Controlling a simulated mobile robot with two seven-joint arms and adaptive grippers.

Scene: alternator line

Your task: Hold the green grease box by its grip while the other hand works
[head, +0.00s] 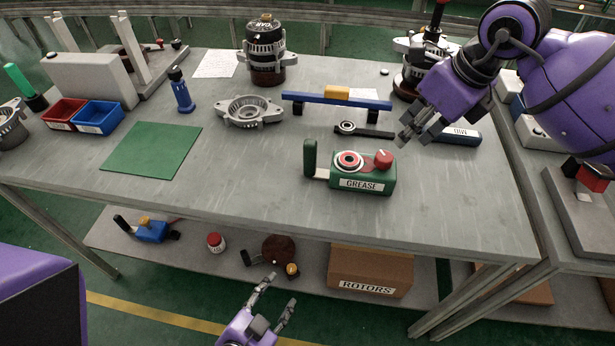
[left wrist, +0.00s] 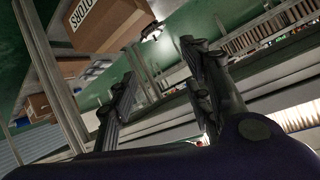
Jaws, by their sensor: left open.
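The green grease box (head: 362,182) stands upright on the workbench, with a white GREASE label, a red-ringed opening and a red knob on top. Its upright green grip (head: 309,158) stands off its left end. My left gripper (head: 279,290) is open and empty, below and in front of the bench edge, well apart from the box. Its spread fingers show in the left wrist view (left wrist: 160,75); the grease box is not seen there. My right gripper (head: 415,136) is above the bench, to the right of and behind the box; its fingers look apart and hold nothing visible.
The bench front edge (head: 270,222) lies between my left gripper and the box. A blue bar (head: 310,98), a ring tool (head: 362,130) and a grey housing (head: 248,110) are behind the box. A ROTORS carton (head: 371,270) sits on the lower shelf. Bench left of the grip is clear.

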